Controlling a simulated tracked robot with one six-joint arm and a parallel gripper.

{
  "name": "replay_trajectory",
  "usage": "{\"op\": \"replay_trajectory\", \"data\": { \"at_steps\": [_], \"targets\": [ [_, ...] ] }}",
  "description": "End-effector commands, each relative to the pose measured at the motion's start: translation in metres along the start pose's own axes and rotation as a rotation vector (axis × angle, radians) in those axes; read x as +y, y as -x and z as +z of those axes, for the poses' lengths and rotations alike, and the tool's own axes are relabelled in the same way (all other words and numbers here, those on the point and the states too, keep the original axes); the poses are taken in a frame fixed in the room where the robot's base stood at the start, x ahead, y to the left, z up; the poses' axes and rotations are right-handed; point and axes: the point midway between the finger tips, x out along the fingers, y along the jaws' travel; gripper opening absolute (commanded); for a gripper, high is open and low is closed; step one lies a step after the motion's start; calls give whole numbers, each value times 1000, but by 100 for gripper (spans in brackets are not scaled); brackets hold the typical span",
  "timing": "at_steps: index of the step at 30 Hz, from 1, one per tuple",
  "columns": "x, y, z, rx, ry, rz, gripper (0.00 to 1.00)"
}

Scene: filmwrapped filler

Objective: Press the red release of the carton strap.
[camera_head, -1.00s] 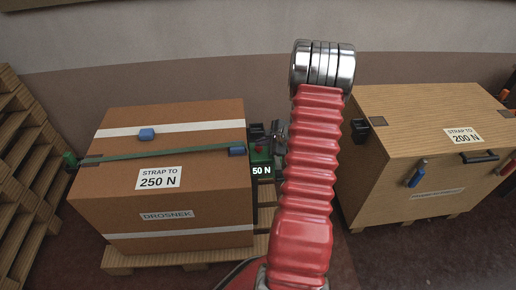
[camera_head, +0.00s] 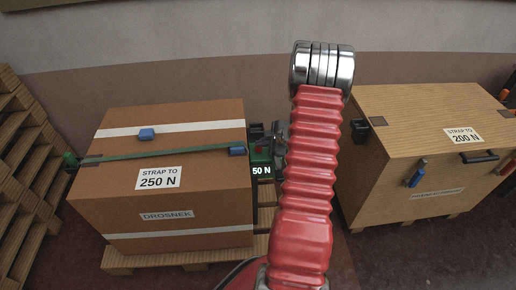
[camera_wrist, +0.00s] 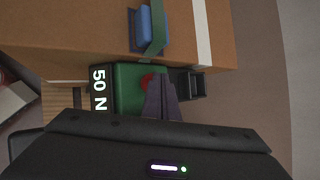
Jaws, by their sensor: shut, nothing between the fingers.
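The brown carton (camera_head: 200,215) stands at left with a green strap (camera_head: 190,154) across its top. The green strap tensioner (camera_head: 260,157) is at the carton's right side, with a "50 N" display (camera_head: 262,171). In the wrist view the tensioner (camera_wrist: 127,88) carries a round red release (camera_wrist: 146,79). My gripper (camera_wrist: 158,80) is shut and empty, its fingertips over the tensioner at the release's edge, partly covering it; I cannot tell whether they touch. In the head view my gripper (camera_head: 281,139) is partly hidden behind my red arm.
A label on the carton (camera_head: 159,178) reads "STRAP TO 250 N". A blue edge piece (camera_head: 237,151) sits beside the tensioner, and a black bracket (camera_wrist: 192,84) lies right of it in the wrist view. A wooden crate (camera_head: 400,180) stands at right. Pallet racking (camera_head: 25,165) is at left.

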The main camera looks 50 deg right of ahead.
Motion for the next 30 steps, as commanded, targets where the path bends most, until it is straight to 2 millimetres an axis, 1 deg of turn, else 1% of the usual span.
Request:
{"op": "replay_trajectory", "data": {
  "at_steps": [30],
  "targets": [
    [5,-6,-5,0,0,2,0]
  ]
}}
